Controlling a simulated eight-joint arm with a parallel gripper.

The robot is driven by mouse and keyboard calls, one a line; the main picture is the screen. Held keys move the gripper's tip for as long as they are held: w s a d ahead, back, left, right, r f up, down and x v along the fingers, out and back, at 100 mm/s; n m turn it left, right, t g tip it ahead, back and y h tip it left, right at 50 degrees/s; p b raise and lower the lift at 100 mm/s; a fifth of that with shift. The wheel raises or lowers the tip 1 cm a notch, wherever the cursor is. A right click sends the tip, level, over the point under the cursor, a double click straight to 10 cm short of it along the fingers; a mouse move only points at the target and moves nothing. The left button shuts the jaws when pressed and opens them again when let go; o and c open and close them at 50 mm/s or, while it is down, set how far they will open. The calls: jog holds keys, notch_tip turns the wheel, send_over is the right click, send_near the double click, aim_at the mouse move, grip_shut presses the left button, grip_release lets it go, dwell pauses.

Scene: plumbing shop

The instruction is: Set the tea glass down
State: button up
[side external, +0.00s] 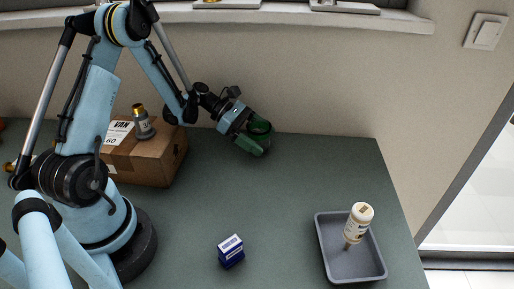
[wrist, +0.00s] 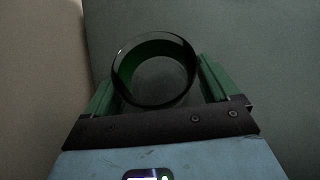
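The tea glass (wrist: 155,50) is a dark, see-through cup with a round rim. In the wrist view it sits between the two green fingers of my gripper (wrist: 157,88), which appear to touch it on both sides. In the side view my gripper (side external: 254,141) is shut around the glass (side external: 262,128) near the back edge of the table, close to the wall. The lower part of the glass is hidden by the fingers, and I cannot tell whether its base touches the table.
The green table (side external: 290,190) is clear in the middle. A small blue box (side external: 231,252) is at the front. A grey tray (side external: 327,250) holds a white bottle (side external: 357,222) at right.

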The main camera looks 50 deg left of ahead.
jog(key=shift+r, duration=0.1)
jog(key=shift+s+a+r, duration=0.1)
jog(key=shift+a+r, duration=0.05)
jog(key=shift+a, duration=0.05)
jog(key=v, duration=1)
jog(key=s+d+r+m+y, duration=0.3)
jog(key=d+m+y, duration=0.2)
jog(key=m, duration=0.7)
jog(key=s+d+r+m+t+y, duration=0.1)
jog(key=s+d+r+m+y, duration=0.2)
jog(key=d+m, duration=0.5)
jog(key=s+m+y, duration=0.1)
jog(key=m+y, duration=0.1)
jog(key=m, duration=0.1)
jog(key=shift+s+d+r+m+y, duration=0.15)
jog(key=shift+s+d+m+y, duration=0.15)
jog(key=shift+m, duration=0.1)
